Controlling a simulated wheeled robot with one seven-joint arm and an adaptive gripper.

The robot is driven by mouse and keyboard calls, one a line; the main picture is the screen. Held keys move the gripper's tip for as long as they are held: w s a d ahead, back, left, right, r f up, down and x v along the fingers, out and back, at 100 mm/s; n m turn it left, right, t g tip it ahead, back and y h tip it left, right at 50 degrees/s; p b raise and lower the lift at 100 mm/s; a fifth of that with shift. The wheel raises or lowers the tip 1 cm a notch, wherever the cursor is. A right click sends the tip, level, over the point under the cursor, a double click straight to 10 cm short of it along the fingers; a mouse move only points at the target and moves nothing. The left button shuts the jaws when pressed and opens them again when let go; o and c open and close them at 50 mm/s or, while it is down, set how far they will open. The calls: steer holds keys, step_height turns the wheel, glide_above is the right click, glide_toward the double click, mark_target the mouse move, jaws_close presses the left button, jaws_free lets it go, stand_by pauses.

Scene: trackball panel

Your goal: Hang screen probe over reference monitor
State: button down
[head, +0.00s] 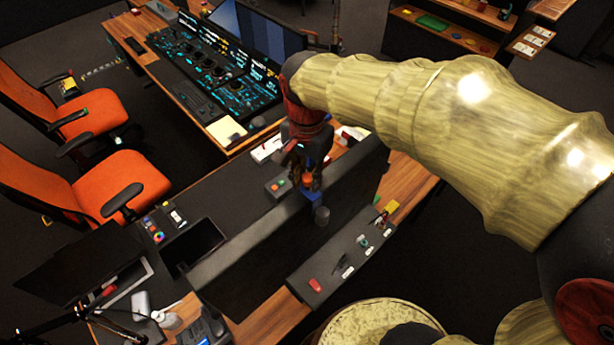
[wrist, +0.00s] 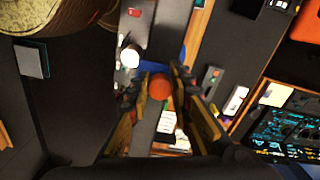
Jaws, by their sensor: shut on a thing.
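The reference monitor (head: 265,245) appears to be the wide black panel standing on the desk, seen from behind and above in the head view. My gripper (head: 307,178) is over its top edge, pointing down. In the wrist view my gripper (wrist: 160,85) is shut on the screen probe, whose round orange part (wrist: 160,88) sits between the fingertips. The probe's blue strap (head: 313,197) crosses the monitor's top edge in the head view. A small grey cylinder (head: 321,215) at its end is on the near, back side. I cannot tell whether the strap touches the edge.
A black control strip (head: 345,262) with small coloured items lies behind the monitor. A lit console (head: 215,70) with screens is at the upper left. Orange chairs (head: 110,185) stand left. A small box with coloured buttons (head: 278,187) is beside my gripper.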

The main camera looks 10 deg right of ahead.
steer(key=c, duration=1.5)
jaws_free()
steer(key=shift+c, duration=0.2)
steer(key=shift+r, duration=0.1)
step_height(320, 180, up, 12)
steer(key=s+d+f+n+t+b, duration=0.2)
steer(key=s+d+f+b, duration=0.2)
steer(key=f+b, duration=0.2)
steer(key=s+d+f+n+t+b, duration=0.1)
steer(key=s+d+f+n+b, duration=0.2)
steer(key=f+b, duration=0.3)
steer(key=s+d+f+n+t+b, duration=0.2)
steer(key=s+d+f+b, duration=0.3)
steer(key=f, duration=0.6)
steer(key=shift+n+t+b, duration=0.3)
steer(key=shift+n+b, duration=0.2)
steer(key=shift+b, duration=0.1)
